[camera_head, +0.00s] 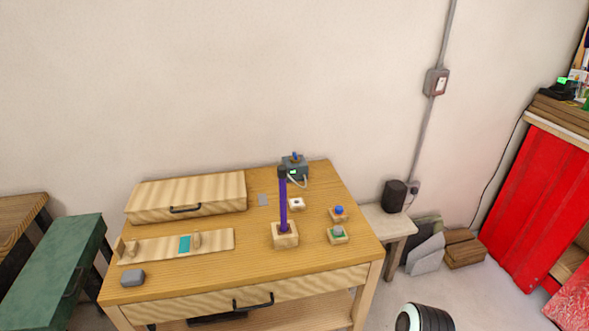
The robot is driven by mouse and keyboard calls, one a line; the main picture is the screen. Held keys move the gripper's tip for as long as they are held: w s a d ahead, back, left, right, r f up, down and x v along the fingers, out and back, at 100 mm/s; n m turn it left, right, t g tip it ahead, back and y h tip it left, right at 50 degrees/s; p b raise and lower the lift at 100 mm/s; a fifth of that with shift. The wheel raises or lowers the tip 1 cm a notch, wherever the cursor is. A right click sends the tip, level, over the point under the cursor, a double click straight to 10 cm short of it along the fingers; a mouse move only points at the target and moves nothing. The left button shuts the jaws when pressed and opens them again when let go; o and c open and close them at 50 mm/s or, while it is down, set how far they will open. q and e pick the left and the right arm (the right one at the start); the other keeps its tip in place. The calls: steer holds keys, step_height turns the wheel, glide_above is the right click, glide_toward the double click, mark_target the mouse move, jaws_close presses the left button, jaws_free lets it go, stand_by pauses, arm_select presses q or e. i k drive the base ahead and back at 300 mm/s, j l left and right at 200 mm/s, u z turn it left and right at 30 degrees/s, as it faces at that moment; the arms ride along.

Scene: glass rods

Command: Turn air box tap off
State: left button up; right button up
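A small grey-teal box (299,174) stands at the back right of the wooden table, and I take it to be the air box. A small blue and orange part (295,157) sits on its top and looks like the tap; it is too small to tell how it is turned. A pale tube (299,183) comes from the box's front. A dark-topped purple rod (283,205) stands upright in front of the box and overlaps its left edge in this view. Neither of my grippers is in view.
The table (262,265) also bears a closed wooden case (188,195), a wooden board (218,241), a grey block (133,278), and small blocks with a blue knob (339,211) and a green-ringed grey knob (338,231).

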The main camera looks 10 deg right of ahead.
mark_target(294, 160)
steer(key=k+u, duration=0.1)
steer(key=k, duration=0.55)
steer(key=u, duration=1.6)
steer(key=l+u, duration=0.15)
steer(key=u, duration=0.25)
steer(key=k+l+u, duration=0.1)
steer(key=u, duration=0.25)
steer(key=l+u, duration=0.15)
steer(key=u, duration=0.25)
steer(key=k+l, duration=0.5)
steer(key=l, duration=0.15)
steer(key=k+l, duration=0.5)
steer(key=l, duration=0.15)
steer(key=k+l, duration=0.45)
steer(key=l, duration=0.15)
steer(key=k+l, duration=0.5)
steer(key=l, duration=0.15)
